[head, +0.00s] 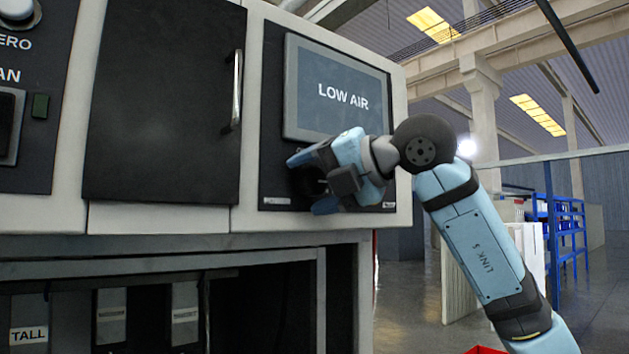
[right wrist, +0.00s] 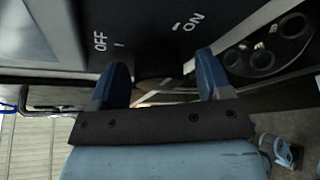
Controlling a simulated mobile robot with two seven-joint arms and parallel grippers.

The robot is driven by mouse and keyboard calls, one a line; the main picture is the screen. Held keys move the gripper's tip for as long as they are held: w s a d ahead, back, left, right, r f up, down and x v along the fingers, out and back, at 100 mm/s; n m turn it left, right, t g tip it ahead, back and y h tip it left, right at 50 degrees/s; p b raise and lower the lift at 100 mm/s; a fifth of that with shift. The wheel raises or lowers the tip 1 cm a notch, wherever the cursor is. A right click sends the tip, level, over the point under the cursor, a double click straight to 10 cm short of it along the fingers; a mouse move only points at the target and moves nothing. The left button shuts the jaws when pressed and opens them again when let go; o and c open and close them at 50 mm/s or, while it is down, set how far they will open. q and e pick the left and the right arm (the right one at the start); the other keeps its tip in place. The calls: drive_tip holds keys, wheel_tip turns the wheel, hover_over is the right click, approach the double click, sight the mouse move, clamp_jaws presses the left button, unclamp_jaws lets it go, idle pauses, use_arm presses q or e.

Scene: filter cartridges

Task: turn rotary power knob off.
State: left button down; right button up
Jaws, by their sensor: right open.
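The control panel (head: 268,110) carries a screen (head: 338,95) reading LOW AIR. A dark round knob (head: 308,181) shows below the screen, partly hidden by my right gripper (head: 311,183). The gripper is open, with one blue finger above the knob and one below it in the head view. I cannot tell whether they touch it. In the right wrist view, the OFF mark (right wrist: 100,42) is near the left finger and the ON mark (right wrist: 190,22) near the right finger. The knob's pointer cannot be made out. My left gripper is not in view.
A black cabinet door (head: 160,100) with an upright metal handle (head: 237,90) is left of the panel. Further left is a switch panel (head: 30,140). Below is an open shelf bay with labelled bins (head: 112,315). Blue shelving (head: 565,225) stands far right.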

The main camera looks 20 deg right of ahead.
drive_tip(key=shift+c, duration=0.2)
drive_tip(key=c, duration=0.9)
